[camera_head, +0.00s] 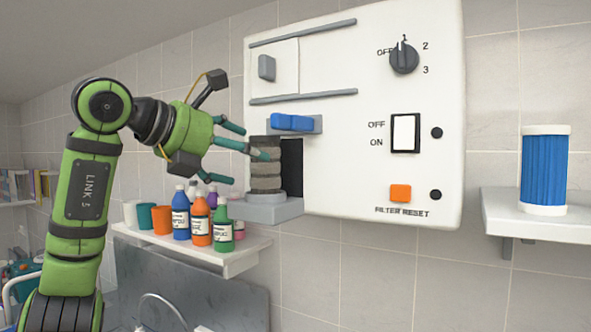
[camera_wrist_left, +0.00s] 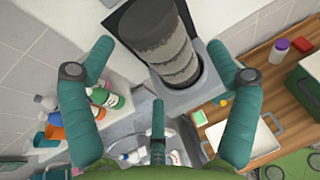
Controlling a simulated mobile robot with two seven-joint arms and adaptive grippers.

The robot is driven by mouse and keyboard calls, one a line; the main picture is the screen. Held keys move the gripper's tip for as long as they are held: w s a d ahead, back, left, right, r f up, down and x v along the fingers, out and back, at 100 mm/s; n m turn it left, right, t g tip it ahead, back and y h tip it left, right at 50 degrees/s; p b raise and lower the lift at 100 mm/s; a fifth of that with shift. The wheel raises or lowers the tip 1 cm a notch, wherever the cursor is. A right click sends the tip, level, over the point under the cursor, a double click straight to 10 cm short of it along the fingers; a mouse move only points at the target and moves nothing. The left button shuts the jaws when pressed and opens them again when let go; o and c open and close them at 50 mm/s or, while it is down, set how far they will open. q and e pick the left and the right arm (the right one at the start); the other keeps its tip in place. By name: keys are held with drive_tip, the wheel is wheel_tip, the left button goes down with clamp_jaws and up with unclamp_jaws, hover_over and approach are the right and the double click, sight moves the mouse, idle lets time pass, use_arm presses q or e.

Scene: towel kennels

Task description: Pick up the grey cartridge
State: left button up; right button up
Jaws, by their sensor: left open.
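The grey cartridge (camera_head: 266,172), a dark, dirty ridged cylinder, stands upright on a pale grey holder (camera_head: 272,209) jutting from the white wall unit. My left gripper (camera_head: 246,152) is open with its green fingers spread, just left of the cartridge. One finger overlaps the cartridge in the head view; I cannot tell whether it touches. In the left wrist view the cartridge (camera_wrist_left: 168,48) shows between and beyond the two upper fingers, with nothing held. My right gripper is in neither view.
A blue lever (camera_head: 294,122) sits just above the cartridge on the white unit (camera_head: 340,180). Several bottles and cups stand on a shelf (camera_head: 238,262) below. A blue pleated cartridge (camera_head: 544,172) stands on a right-hand shelf (camera_head: 530,225).

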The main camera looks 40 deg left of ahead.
sight(260, 161)
use_arm(q)
drive_tip(key=shift+w, duration=0.15)
drive_tip(key=shift+w+a+f+p, duration=0.1)
drive_tip(key=shift+w+a+p, duration=0.05)
drive_tip(key=shift+w+p, duration=0.7)
drive_tip(key=x, duration=0.3)
drive_tip(key=shift+p, duration=0.35)
drive_tip(key=shift+w+f, duration=0.15)
drive_tip(key=shift+w, duration=0.05)
drive_tip(key=shift+s, duration=0.1)
drive_tip(key=c, duration=1)
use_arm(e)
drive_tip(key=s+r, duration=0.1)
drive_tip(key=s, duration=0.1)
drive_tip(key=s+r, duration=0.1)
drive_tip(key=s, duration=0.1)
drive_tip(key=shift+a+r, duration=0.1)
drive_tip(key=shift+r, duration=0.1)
